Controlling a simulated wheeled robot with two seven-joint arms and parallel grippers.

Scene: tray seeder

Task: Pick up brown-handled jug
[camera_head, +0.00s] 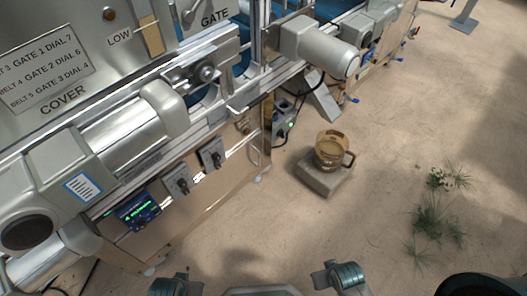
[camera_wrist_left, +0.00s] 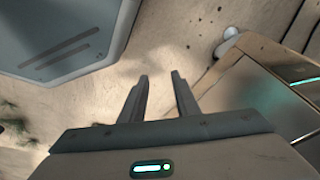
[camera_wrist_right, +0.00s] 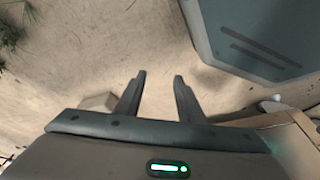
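The brown-handled jug (camera_head: 332,150) is in the head view, right of centre. It looks brownish and see-through, with a handle on its right side. It stands upright on a low grey block (camera_head: 322,180) on the floor beside the machine. In the left wrist view my left gripper (camera_wrist_left: 159,76) has its two fingers apart with nothing between them. In the right wrist view my right gripper (camera_wrist_right: 159,75) also has its fingers apart and is empty. Both grippers are away from the jug. In the head view the fingertips of both are out of frame.
The seeder machine (camera_head: 190,140) fills the left and top, with a motor housing (camera_head: 325,45) jutting out above the floor near the jug. Green plant scraps (camera_head: 435,215) lie on the floor at right. A dark round object (camera_head: 485,285) stands at bottom right. Floor around the block's right is clear.

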